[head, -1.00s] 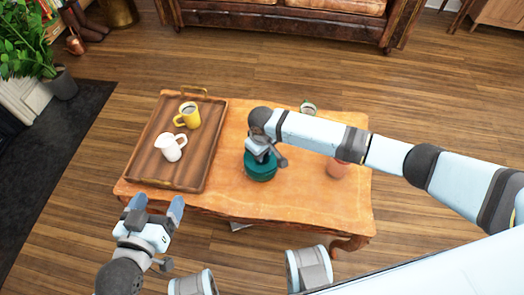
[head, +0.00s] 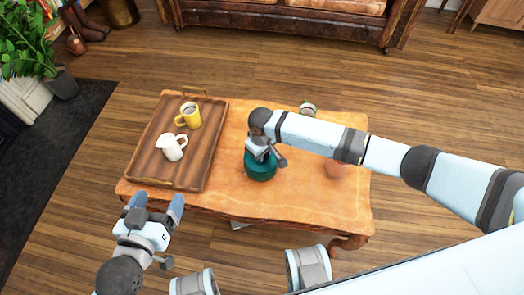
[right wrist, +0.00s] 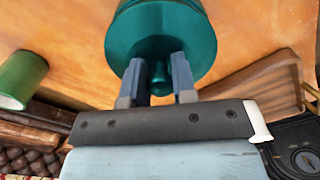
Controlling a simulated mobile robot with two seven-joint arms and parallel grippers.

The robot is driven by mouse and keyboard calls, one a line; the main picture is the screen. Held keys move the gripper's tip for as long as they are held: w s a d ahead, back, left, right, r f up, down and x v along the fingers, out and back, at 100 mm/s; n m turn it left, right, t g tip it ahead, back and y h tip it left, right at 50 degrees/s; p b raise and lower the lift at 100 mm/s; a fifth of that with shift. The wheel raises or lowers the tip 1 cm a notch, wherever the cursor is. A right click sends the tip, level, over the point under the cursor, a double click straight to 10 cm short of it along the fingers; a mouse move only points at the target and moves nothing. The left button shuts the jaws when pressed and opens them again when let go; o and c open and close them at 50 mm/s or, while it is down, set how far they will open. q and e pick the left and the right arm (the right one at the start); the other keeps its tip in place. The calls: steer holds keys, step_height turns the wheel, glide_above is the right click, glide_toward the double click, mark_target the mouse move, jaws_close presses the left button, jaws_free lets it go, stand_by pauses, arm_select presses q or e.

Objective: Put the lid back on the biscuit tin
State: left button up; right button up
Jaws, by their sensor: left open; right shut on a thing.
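The teal biscuit tin (head: 260,172) stands upright on the wooden table, partly under my right gripper (head: 263,156). In the right wrist view, the two fingers of this gripper (right wrist: 160,75) are closed around the knob of the teal lid (right wrist: 160,22). The lid is at the tin's top; whether it is fully seated cannot be told, because the gripper hides the contact in the head view. My left gripper (head: 156,203) is open and empty, in front of the table's near left edge.
A green cup (head: 308,109) stands at the back edge. The table's front right is clear.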

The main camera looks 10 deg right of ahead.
steer(key=o, duration=1.5)
steer(key=shift+c, duration=0.2)
arm_select(q)
steer(key=shift+f, duration=0.1)
arm_select(e)
step_height(320, 180, up, 3)
steer(key=p, duration=0.3)
steer(key=shift+f, duration=0.1)
step_height(320, 180, up, 4)
steer(key=p, duration=0.5)
arm_select(q)
steer(key=s+a+f+g+y, duration=0.2)
steer(key=a+f+g, duration=0.1)
steer(key=f, duration=0.2)
steer(key=shift+s+f, duration=0.15)
